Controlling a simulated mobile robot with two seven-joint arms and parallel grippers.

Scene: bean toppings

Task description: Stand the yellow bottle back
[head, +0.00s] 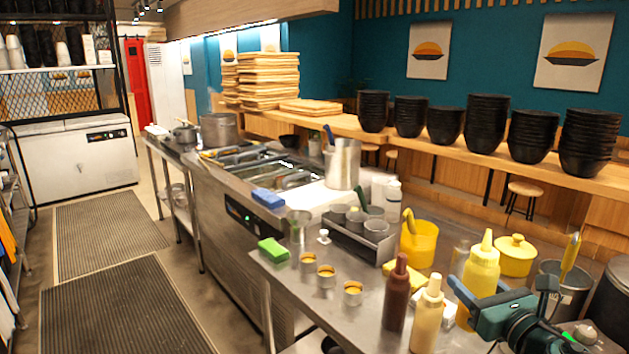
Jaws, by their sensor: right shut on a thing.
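The yellow bottle (483,266) is a squeeze bottle with a pointed nozzle, upright over the near right part of the steel counter (375,283). My right gripper (478,299) comes in from the lower right and is shut on the yellow bottle around its lower body. The gripper hides part of the bottle's lower side, so I cannot tell whether its base touches the counter. A brown bottle (397,294) and a cream bottle (427,318) stand upright to its left. My left gripper is not in view.
A yellow lidded pot (515,256) and a yellow container (419,243) stand behind the bottles. Small cups with orange contents (353,293) and a green sponge (272,250) sit to the left. A metal bin (568,285) is at the right. Stacked black bowls (486,125) line the wooden ledge.

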